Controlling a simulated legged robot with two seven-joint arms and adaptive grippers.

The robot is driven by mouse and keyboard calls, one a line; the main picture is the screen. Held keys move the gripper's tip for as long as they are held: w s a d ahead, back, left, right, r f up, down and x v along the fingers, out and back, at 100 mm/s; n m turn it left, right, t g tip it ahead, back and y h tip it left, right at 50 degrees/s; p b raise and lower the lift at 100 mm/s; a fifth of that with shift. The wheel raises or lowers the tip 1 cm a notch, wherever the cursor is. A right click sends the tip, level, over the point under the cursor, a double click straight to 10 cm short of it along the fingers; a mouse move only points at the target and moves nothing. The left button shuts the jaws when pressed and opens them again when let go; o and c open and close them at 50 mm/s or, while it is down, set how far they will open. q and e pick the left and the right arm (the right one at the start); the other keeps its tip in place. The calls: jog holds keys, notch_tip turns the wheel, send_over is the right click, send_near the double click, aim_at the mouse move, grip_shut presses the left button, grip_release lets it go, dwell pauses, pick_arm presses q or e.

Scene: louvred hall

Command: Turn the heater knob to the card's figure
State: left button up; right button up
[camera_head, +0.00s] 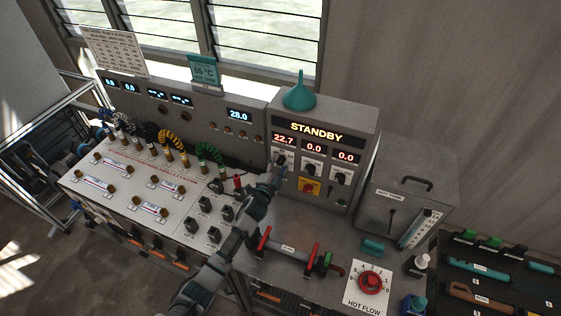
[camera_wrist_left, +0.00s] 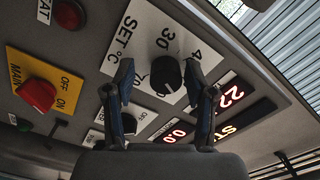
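The teal card (camera_head: 204,70) stands on top of the long console and reads 65 °C. The heater knob (camera_wrist_left: 166,75) is black, on a white SET °C plate with figures such as 30 around it; its pointer is hard to make out. My left gripper (camera_head: 277,168) is at the panel front and partly covers the knob in the head view. In the left wrist view my left gripper (camera_wrist_left: 162,82) is open, with a fingertip on either side of the knob and gaps showing. My right gripper is not in view.
The control box (camera_head: 322,112) displays STANDBY, 22.7 and two 0.0 readings. A red-on-yellow main switch (camera_wrist_left: 36,94) and another black knob (camera_wrist_left: 128,124) are close by. A teal funnel (camera_head: 299,94) stands on top. A red hot-flow dial (camera_head: 371,282) lies at front right.

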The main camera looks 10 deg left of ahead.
pick_arm(q)
jog(key=shift+r, duration=0.2)
jog(key=s+a, duration=0.1)
jog(key=s, duration=0.5)
jog(key=shift+s+a, duration=0.2)
jog(key=shift+s, duration=0.2)
jog(key=s+a, duration=0.2)
jog(key=s, duration=0.9)
jog(key=shift+s+a, duration=0.2)
jog(key=shift+s, duration=0.15)
dwell(0.9)
